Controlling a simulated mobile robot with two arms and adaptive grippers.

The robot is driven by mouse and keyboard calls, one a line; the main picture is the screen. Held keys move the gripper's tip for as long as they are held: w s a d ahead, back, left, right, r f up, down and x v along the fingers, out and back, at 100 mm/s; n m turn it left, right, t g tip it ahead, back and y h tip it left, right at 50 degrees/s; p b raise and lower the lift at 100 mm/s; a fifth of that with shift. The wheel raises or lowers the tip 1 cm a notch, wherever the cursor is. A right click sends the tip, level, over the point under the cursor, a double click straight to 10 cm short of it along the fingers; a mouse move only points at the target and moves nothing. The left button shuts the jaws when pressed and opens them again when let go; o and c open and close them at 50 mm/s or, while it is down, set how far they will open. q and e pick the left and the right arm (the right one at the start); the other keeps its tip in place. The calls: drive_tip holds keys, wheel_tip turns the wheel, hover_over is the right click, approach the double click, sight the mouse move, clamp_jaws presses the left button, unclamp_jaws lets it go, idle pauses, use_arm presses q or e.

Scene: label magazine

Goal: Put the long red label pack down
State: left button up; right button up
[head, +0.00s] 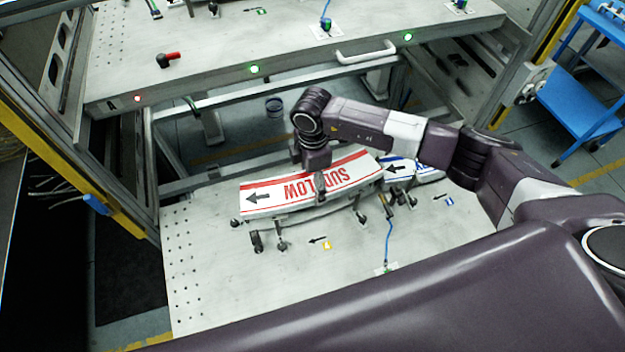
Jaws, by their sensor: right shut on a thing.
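The long red label pack (272,196) is a white, slightly bent pack with red lettering, red edge lines and a black arrow. My right gripper (319,190) comes down on it from above near its middle and is shut on it. The pack lies level over several small dark posts on the grey metal plate (220,290); I cannot tell whether it touches them. My left gripper does not show.
A white pack with blue print (425,173) lies just right of the red one, partly behind my arm. A blue cable (388,240) rises from the plate's front. A raised shelf (290,50) with a white handle (366,52) stands behind. The plate's left side is clear.

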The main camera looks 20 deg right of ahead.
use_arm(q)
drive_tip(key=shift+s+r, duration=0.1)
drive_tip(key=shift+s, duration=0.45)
use_arm(e)
drive_tip(key=shift+f, duration=0.35)
drive_tip(key=shift+f, duration=0.1)
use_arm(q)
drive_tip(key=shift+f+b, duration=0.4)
use_arm(e)
drive_tip(key=shift+f, duration=0.4)
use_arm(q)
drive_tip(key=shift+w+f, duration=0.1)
use_arm(e)
drive_tip(key=shift+f, duration=0.15)
drive_tip(key=o, duration=1.7)
drive_tip(key=shift+o, duration=0.2)
